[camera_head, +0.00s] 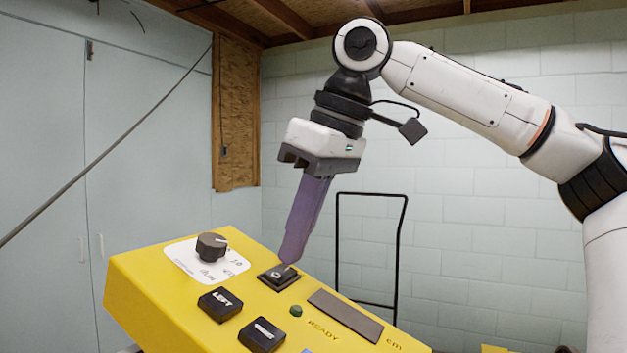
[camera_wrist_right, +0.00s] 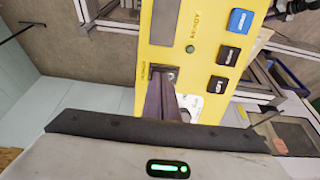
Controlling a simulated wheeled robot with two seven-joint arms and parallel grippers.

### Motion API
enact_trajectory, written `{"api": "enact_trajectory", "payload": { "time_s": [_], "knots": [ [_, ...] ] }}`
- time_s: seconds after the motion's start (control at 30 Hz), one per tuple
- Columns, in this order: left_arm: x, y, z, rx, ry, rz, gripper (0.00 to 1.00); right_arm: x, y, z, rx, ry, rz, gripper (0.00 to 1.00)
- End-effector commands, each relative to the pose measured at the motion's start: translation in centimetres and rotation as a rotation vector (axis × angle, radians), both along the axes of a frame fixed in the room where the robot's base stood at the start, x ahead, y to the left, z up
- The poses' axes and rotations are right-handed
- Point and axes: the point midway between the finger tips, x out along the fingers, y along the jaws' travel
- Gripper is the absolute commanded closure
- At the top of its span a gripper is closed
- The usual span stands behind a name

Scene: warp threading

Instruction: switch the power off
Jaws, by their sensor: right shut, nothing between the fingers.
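A yellow control panel (camera_head: 160,280) fills the lower left of the head view. Its black square power switch (camera_head: 279,277) sits near the panel's far edge. My right gripper (camera_head: 287,263) is shut and empty, pointing down with its fingertips at the switch. They look to be touching it or just above it; I cannot tell which. In the right wrist view the shut fingers (camera_wrist_right: 168,80) reach the switch and cover most of it. The switch's on or off position cannot be read. My left gripper is not in view.
A black knob (camera_head: 211,246) on a white plate, a LEFT button (camera_head: 220,303), another black button (camera_head: 262,335), a green READY lamp (camera_head: 296,311) and a dark display (camera_head: 345,315) surround the switch. A blue button (camera_wrist_right: 240,21) shows in the wrist view. A black-framed cart (camera_head: 338,245) stands behind.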

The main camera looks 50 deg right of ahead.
Motion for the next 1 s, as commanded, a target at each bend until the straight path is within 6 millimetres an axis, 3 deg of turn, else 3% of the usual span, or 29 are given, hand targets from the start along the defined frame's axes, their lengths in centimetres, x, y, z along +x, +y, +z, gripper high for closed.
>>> {"api": "enact_trajectory", "payload": {
  "time_s": [0.3, 0.5, 0.7, 1.0],
  "knots": [
    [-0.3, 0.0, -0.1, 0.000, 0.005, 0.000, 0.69, -2.9, -0.5, 7.4, 0.000, -0.012, -0.006, 1.00],
    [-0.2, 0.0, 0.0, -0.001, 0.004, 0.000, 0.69, -4.0, -0.7, 10.4, 0.001, -0.012, -0.005, 1.00],
    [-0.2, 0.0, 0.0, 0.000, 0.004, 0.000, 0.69, -4.5, -0.7, 11.4, 0.002, -0.011, -0.002, 1.00],
    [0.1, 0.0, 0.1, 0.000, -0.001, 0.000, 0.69, -4.5, -0.7, 11.4, 0.002, -0.011, -0.002, 1.00]
  ]
}}
